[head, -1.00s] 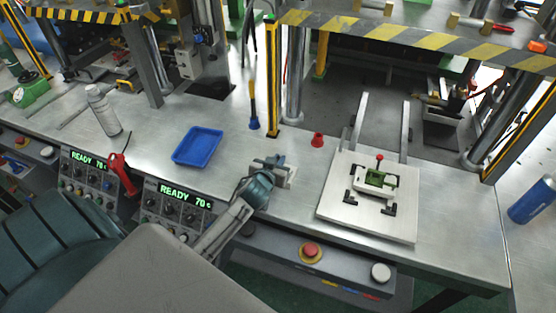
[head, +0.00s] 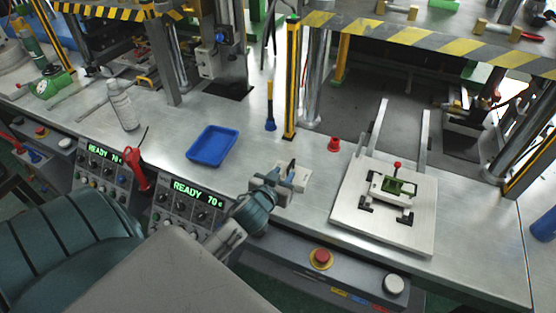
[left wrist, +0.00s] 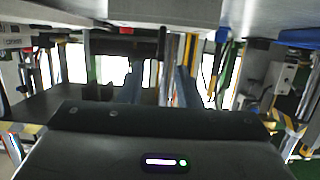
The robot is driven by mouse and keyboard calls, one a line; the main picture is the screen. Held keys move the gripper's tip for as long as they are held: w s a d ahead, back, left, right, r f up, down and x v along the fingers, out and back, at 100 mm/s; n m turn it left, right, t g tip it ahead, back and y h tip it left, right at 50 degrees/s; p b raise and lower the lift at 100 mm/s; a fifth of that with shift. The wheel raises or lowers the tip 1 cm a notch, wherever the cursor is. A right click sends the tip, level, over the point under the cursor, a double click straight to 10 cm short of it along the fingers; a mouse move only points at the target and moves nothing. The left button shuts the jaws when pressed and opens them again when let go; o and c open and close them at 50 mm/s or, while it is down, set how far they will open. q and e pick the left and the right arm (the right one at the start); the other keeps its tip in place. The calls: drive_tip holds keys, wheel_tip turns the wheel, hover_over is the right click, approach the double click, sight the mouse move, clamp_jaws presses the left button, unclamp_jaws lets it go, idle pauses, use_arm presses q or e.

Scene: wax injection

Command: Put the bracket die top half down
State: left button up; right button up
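A pale grey, block-like piece (head: 294,177), possibly the bracket die top half, is at the table's middle. My left gripper (head: 272,181) is right against its left side in the head view. The fingertips are too small and overlapped to show whether they grip it, and I cannot tell whether the piece touches the table. A green-and-white die part with a red knob (head: 397,185) sits on a pale square plate (head: 350,218) to the right, between black clamps. My right gripper is not in view.
Two metal rails (head: 424,139) run back from the plate. A striped post (head: 291,90) rises behind. Control boxes (head: 180,205) line the front edge.

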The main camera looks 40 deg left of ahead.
use_arm(q)
drive_tip(key=shift+v, duration=1.2)
drive_tip(key=shift+s+d+r, duration=0.1)
drive_tip(key=shift+s+r, duration=0.05)
drive_tip(key=shift+s, duration=0.3)
